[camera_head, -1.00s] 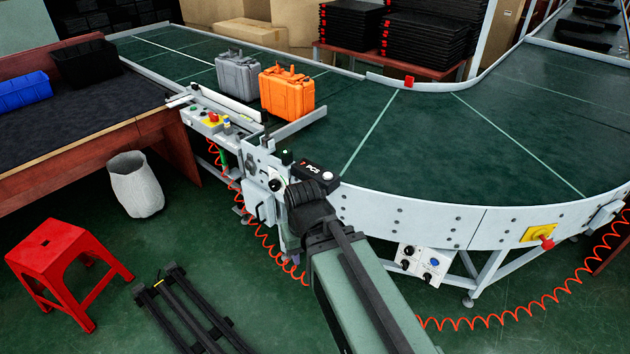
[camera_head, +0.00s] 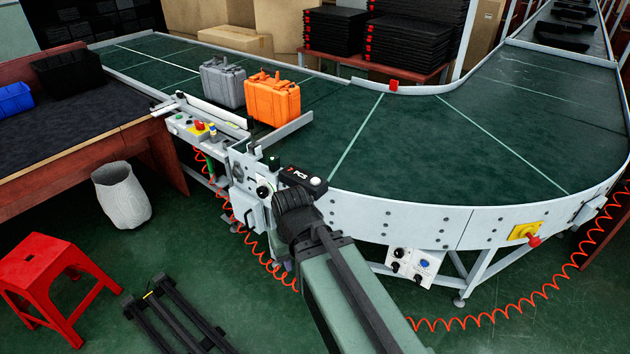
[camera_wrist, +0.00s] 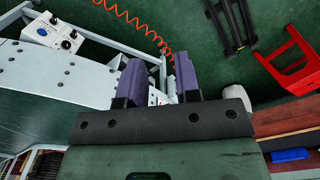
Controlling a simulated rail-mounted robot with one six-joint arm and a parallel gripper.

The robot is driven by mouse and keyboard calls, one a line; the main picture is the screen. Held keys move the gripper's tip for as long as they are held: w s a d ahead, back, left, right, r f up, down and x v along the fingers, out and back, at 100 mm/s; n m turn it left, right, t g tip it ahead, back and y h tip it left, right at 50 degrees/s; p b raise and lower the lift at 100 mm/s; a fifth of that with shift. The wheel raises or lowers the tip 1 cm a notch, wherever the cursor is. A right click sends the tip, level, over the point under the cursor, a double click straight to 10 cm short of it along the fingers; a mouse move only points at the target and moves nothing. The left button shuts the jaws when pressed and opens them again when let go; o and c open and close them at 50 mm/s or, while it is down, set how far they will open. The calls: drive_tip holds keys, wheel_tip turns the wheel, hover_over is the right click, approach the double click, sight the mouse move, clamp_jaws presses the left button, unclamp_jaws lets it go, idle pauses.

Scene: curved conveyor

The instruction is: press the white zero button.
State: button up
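A small black counter box marked "PCS" (camera_head: 297,177) sits on the near edge of the conveyor in the head view. The round white button (camera_head: 316,181) is on its right end. My arm reaches up from the bottom, and its dark wrist end is just below and in front of the box; the fingers cannot be made out there. In the wrist view my gripper (camera_wrist: 158,78) has two purple-grey fingers set apart, with nothing held between them. The white button cannot be made out in the wrist view.
An orange case (camera_head: 272,99) and a grey case (camera_head: 222,83) stand on the green belt behind the box. A control panel (camera_head: 195,128) with red and yellow parts is at left. A white knob box (camera_head: 412,266) hangs under the conveyor. A red stool (camera_head: 50,272) stands at lower left.

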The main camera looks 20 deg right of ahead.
clamp_jaws()
idle(1.4)
